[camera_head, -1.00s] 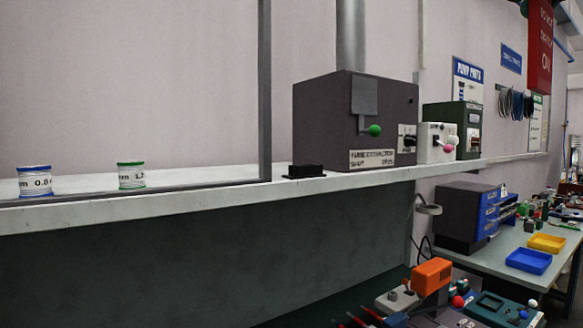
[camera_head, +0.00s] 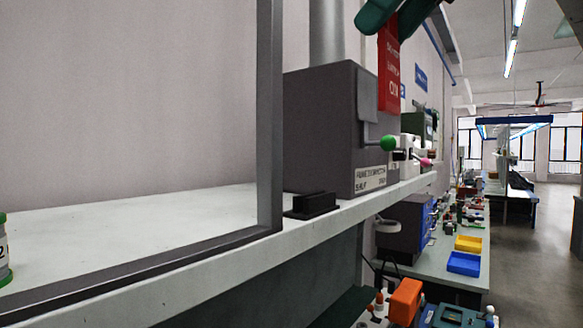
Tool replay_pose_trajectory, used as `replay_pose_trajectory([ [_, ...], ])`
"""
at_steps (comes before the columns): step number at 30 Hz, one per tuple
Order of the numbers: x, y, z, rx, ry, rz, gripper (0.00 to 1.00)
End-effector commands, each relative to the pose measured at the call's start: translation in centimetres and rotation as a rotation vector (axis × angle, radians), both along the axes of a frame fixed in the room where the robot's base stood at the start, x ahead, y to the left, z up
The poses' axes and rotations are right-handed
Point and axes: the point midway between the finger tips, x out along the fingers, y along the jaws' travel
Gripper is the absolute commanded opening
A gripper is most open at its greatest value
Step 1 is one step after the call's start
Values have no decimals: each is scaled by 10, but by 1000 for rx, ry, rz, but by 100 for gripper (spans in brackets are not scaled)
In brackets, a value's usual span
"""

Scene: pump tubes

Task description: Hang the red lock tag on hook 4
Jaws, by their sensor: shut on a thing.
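The red lock tag (camera_head: 389,72) hangs at the top, right of centre, in the head view. It is a tall red plate with white lettering. My gripper (camera_head: 390,20), with dark green fingers, is shut on the tag's upper end at the top edge of the picture. The tag hangs roughly upright in front of the wall, and its lower end shows beside the dark grey box. No hook numbered 4 can be made out in this view.
A dark grey box (camera_head: 322,135) with a green-knobbed lever (camera_head: 388,143) stands on the white shelf (camera_head: 150,222). A grey upright post (camera_head: 270,110) rises at the shelf's front. Below right are a bench with a yellow tray (camera_head: 468,243) and a blue tray (camera_head: 463,263). Open floor (camera_head: 545,235) lies right.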

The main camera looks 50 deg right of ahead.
Motion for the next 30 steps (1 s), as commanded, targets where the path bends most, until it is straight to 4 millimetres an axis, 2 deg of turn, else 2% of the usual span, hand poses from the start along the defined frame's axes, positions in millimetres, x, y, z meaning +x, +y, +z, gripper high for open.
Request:
replay_pose_trajectory([
  [5, 28, -10, -11, 3, 2, 4, 5],
  [11, 70, -24, -30, 4, 2, 4, 5],
  [15, 94, -33, -52, 3, 2, 4, 5],
  [21, 116, -40, -80, 1, 1, 2, 5],
  [30, 130, -45, -103, 1, 2, 3, 5],
])
